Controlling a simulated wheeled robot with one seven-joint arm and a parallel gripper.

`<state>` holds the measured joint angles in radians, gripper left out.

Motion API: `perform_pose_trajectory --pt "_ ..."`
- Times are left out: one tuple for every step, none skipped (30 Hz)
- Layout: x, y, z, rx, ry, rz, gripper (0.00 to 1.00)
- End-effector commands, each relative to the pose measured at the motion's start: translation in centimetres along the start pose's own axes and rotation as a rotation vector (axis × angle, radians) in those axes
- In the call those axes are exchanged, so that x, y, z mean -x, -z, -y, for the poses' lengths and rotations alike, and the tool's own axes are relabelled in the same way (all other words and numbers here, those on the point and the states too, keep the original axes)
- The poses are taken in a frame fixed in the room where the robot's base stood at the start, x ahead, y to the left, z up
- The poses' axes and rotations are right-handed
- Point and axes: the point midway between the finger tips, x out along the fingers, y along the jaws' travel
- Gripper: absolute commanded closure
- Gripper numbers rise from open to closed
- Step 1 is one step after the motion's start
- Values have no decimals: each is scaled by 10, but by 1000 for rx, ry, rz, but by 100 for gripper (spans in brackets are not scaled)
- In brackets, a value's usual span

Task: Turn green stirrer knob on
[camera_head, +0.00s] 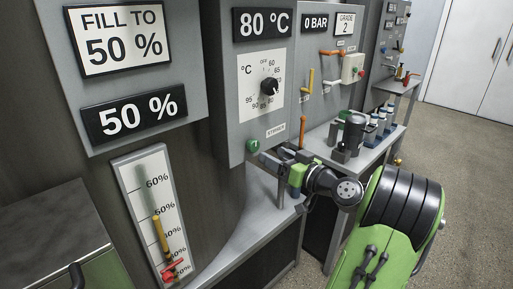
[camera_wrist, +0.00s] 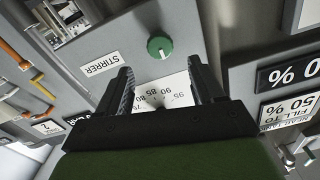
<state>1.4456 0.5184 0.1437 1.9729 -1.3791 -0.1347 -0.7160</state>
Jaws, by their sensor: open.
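The green stirrer knob (camera_head: 253,145) is on the lower left of the grey panel, beside the STIRRER label (camera_head: 276,131). In the wrist view the round knob (camera_wrist: 159,47) has a small white mark low on its face, and the label (camera_wrist: 101,63) lies to its left. My gripper (camera_head: 266,161) is close to the knob, just to its lower right in the head view. In the wrist view my gripper (camera_wrist: 160,66) is open and empty, its two fingers apart. The knob appears beyond the fingertips, between their lines; I see no contact.
A black temperature dial (camera_head: 269,87) sits above the knob under the 80 °C display (camera_head: 262,24). An orange-handled lever (camera_head: 302,132) and a dark motor-like unit (camera_head: 354,133) stand to the right. A grey ledge (camera_head: 262,205) runs below my gripper.

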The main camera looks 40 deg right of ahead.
Motion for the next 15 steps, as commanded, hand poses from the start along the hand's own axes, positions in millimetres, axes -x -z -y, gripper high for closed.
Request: perform_pose_trajectory --pt "-14 0 2 2 7 1 33" --pt "-21 0 1 1 5 1 33" --pt "-31 0 1 1 5 1 33" --pt "-38 0 2 0 6 1 33" --pt "-44 0 1 1 4 1 33" --pt "-52 0 1 1 4 1 33" --pt "-57 0 1 0 3 1 33" --pt "-62 0 1 0 2 1 33" --pt "-67 -1 1 0 2 2 33" --pt "-70 0 0 0 1 2 33" --pt "-72 -1 0 -1 0 2 33" --pt "-74 0 0 -1 -1 2 33" --pt "-76 0 0 -1 -1 2 33" --pt "-76 0 0 -1 -1 2 33" --pt "-76 0 0 -1 -1 2 33"
